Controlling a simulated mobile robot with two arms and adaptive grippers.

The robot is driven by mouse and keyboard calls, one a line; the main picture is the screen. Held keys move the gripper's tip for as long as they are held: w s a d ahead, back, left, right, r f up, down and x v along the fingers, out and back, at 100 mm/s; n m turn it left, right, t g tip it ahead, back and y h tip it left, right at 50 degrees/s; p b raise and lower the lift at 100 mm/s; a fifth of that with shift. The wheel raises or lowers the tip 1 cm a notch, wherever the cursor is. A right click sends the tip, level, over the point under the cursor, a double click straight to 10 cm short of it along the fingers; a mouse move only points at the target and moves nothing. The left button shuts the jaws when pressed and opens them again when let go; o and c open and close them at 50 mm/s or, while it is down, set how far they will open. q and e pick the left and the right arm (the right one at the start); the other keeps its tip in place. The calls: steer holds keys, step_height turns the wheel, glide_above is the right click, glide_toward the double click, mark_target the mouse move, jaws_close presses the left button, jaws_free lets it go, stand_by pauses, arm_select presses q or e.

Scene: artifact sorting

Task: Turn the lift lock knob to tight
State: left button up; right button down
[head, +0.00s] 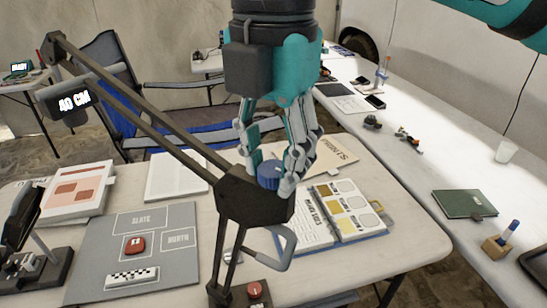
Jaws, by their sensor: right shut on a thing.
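The blue ribbed knob (269,174) sits on top of the dark joint block (243,200) of a lift arm. My right gripper (272,172) reaches down from above, with its fingers closed around the knob. The fingers hide part of the knob's sides, and I see no readable mark for tight or loose. A long black linkage (140,108) runs from the block up to the left, where a display (74,101) reads "40 CM". My left gripper is not in view.
A grey mat (95,240) with a red object (135,243) and a scale bar (132,278) lies at left. An open binder (345,210) lies right of the block. A metal hook (285,245) hangs below it. A side table (440,165) runs along the right.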

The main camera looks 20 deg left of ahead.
mark_target(273, 167)
steer(key=shift+r, duration=0.1)
steer(key=c, duration=0.9)
jaws_free()
steer(key=shift+c, duration=0.2)
step_height(273, 167, up, 12)
